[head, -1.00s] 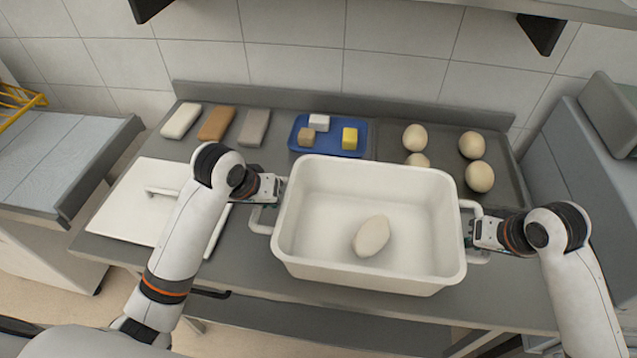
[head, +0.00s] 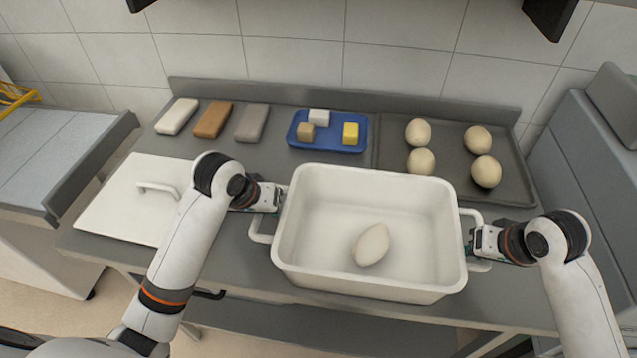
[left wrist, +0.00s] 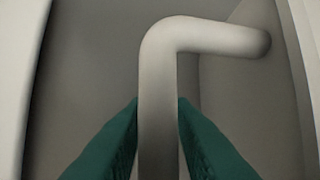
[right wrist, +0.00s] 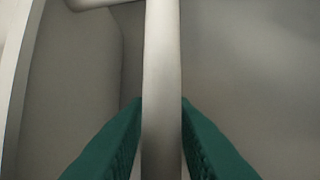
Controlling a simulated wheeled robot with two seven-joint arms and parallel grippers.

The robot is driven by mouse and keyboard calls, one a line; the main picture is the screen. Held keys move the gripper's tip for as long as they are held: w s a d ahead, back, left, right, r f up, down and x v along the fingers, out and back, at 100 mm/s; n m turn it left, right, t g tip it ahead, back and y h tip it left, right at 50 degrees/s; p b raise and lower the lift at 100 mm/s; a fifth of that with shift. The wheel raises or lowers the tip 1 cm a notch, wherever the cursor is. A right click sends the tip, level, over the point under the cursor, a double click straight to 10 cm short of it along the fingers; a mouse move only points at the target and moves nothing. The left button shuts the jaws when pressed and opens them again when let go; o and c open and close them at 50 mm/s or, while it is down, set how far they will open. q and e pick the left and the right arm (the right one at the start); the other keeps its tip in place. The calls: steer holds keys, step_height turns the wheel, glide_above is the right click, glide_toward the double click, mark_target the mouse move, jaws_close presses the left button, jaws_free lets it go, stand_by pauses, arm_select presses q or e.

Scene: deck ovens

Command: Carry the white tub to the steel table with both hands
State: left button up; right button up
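The white tub (head: 310,265) is a deep, open rectangular box with a bar handle at each end. One pale dough piece (head: 371,245) lies on its floor. My left gripper (head: 268,199) is at the tub's left handle (left wrist: 158,100), with its green fingers closed against both sides of the bar. My right gripper (head: 478,243) holds the right handle (right wrist: 162,90) the same way. The tub is level, over the front of the grey counter (head: 250,165). I cannot tell whether it touches the counter. A table with a blue-grey metal-looking top (head: 50,155) stands at far left.
A white lid (head: 120,215) lies on the counter at left. Behind are three bars (head: 212,120), a blue tray (head: 330,142) with small blocks, and a dark tray (head: 455,175) with several dough balls. A grey unit (head: 575,150) stands at right. A gap separates counter and left table.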

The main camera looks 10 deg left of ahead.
arm_select(q)
steer(key=shift+o, duration=1.1)
arm_select(e)
steer(key=shift+o, duration=1.1)
steer(key=shift+r, duration=0.1)
arm_select(q)
steer(key=shift+r, duration=0.1)
arm_select(e)
steer(key=shift+r, duration=0.1)
arm_select(q)
steer(key=v, duration=1.2)
arm_select(e)
steer(key=v, duration=1.1)
steer(key=shift+s+r, duration=0.15)
steer(key=shift+r, duration=0.2)
steer(key=shift+d, duration=0.1)
arm_select(q)
steer(key=shift+s, duration=0.1)
